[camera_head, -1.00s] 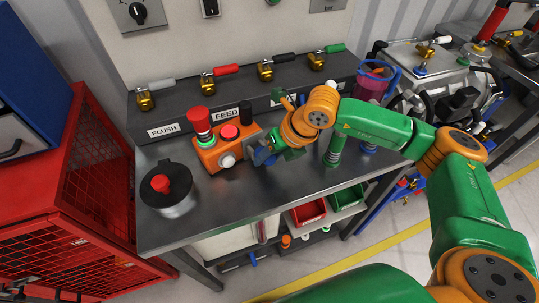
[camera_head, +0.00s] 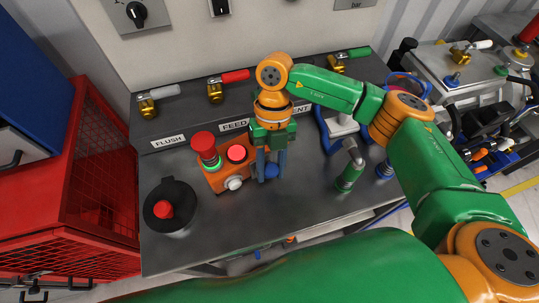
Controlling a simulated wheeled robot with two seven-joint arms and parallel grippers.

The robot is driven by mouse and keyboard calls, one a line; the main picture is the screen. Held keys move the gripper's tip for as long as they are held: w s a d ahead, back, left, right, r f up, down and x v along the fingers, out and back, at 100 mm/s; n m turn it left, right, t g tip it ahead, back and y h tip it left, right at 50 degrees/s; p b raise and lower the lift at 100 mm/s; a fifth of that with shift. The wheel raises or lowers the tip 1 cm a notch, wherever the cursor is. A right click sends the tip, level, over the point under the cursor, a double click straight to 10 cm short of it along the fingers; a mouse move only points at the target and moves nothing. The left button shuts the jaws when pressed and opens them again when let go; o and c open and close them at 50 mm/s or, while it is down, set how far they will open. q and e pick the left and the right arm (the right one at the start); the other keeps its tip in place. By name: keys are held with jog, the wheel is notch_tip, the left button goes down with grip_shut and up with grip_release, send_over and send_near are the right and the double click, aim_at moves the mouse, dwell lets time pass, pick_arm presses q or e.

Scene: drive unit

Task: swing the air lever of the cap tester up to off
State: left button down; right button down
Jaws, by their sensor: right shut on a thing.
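The cap tester (camera_head: 214,182) is an orange box on the steel bench, with a red cap, a round red button and a white knob on it. My right gripper (camera_head: 270,172) points down at the tester's right side. Its jaws are shut on the air lever, whose blue knob (camera_head: 271,171) shows between and just below the fingertips. The rest of the lever is hidden behind the fingers, so its exact angle cannot be told. My left gripper is not in view.
A dark pot with a red knob (camera_head: 163,209) stands left on the bench (camera_head: 225,230). Brass valves with grey (camera_head: 163,92) and red (camera_head: 235,76) handles line the back ledge. A green-grey post (camera_head: 350,172) stands right of my gripper. The front bench is clear.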

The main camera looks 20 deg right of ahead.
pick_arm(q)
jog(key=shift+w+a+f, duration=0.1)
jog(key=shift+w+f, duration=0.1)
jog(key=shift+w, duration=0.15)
pick_arm(e)
jog(key=shift+w+g, duration=0.1)
jog(key=shift+g, duration=0.4)
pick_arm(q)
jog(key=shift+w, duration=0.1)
pick_arm(e)
jog(key=shift+f, duration=0.1)
jog(key=c, duration=0.9)
grip_release()
jog(key=o, duration=0.4)
jog(key=shift+w+a, duration=0.1)
jog(key=shift+a, duration=0.05)
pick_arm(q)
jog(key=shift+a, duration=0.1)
pick_arm(e)
jog(key=shift+o, duration=0.2)
